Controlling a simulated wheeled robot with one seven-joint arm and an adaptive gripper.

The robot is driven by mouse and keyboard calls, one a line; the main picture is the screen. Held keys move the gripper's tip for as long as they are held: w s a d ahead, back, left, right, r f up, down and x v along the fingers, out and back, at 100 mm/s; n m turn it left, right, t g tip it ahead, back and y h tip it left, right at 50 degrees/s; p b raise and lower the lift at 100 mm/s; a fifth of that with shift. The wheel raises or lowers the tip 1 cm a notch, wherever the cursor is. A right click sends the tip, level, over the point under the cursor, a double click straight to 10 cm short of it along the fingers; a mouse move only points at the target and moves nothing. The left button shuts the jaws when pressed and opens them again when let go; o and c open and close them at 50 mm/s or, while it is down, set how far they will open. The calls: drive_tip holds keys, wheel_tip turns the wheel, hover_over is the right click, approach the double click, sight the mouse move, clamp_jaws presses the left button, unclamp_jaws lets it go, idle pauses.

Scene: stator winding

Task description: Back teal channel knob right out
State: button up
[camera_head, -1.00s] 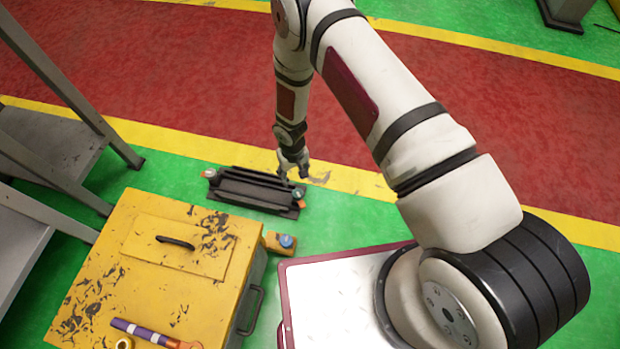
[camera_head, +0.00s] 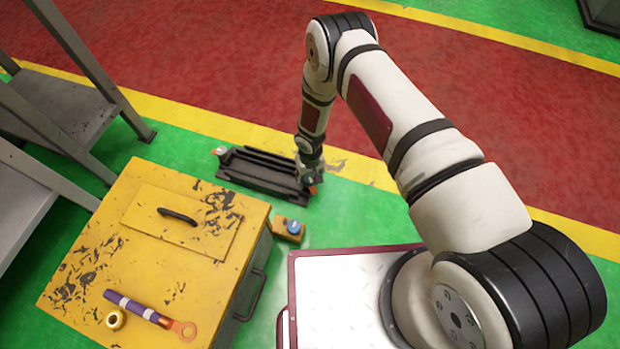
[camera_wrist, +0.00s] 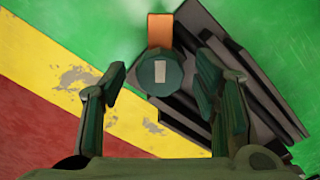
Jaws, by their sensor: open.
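The black ridged channel (camera_head: 262,175) lies on the green floor behind the yellow box; part of it also shows in the wrist view (camera_wrist: 262,100). The teal knob (camera_wrist: 160,84), round with a pale mark on its face, sits in front of an orange piece (camera_wrist: 160,31) at the channel's end. In the head view, my gripper (camera_head: 309,180) is at the channel's right end and hides the knob there. In the wrist view, my gripper (camera_wrist: 161,76) is open, with one finger on each side of the teal knob. I cannot tell whether either finger touches it.
A small light-and-orange fitting (camera_head: 220,151) is at the channel's left end. A blue knob (camera_head: 294,227) on a block sits beside the yellow box (camera_head: 150,250). Grey steps (camera_head: 70,105) stand left.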

drive_tip(key=c, duration=1.1)
drive_tip(key=shift+w+n, duration=0.1)
drive_tip(key=shift+n, duration=0.5)
drive_tip(key=shift+c, duration=0.2)
drive_tip(key=n, duration=0.3)
drive_tip(key=shift+a+n, duration=0.1)
drive_tip(key=shift+n, duration=2.5)
drive_tip(key=shift+c, duration=0.2)
drive_tip(key=shift+a, duration=0.1)
drive_tip(key=o, duration=1.2)
